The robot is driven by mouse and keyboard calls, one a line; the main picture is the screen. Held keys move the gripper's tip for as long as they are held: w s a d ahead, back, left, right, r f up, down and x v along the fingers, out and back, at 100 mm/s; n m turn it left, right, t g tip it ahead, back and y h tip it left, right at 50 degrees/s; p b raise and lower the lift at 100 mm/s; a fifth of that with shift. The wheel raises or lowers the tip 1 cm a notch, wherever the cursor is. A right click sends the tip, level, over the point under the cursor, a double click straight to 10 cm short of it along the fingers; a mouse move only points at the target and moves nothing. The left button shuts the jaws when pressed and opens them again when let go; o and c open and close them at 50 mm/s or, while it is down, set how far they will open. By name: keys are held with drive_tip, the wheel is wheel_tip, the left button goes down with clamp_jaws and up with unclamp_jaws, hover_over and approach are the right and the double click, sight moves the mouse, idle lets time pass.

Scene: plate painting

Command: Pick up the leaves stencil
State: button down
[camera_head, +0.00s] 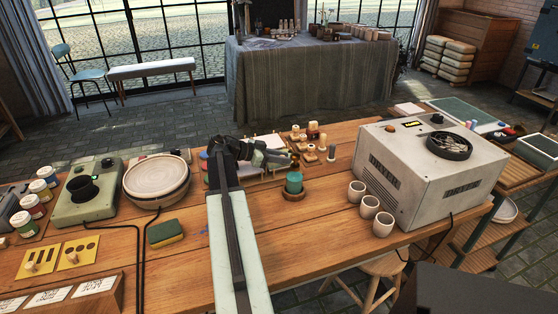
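Two yellow stencil plates lie flat on the wooden table at the lower left, each with a small knob. The left stencil (43,254) has slot-like cut-outs; the right stencil (87,246) has rounded cut-outs. I cannot tell whether either one is the leaves stencil. My arm rises through the middle of the view, and my gripper (288,158) is at its far end, pointing right above the table. It is well to the right of and beyond both yellow plates. Its fingers are small and dark, so I cannot tell if they are open.
A green-and-yellow sponge (165,234) and black cables lie right of the stencils. A round turntable (157,178), paint jars (40,188) and a label block (70,298) are nearby. A teal pot (293,183), pale cups (369,206) and a large grey machine (425,180) stand on the right.

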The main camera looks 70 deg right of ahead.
drive_tip(key=shift+r, duration=0.1)
wheel_tip(320, 180, up, 10)
drive_tip(key=p, duration=1)
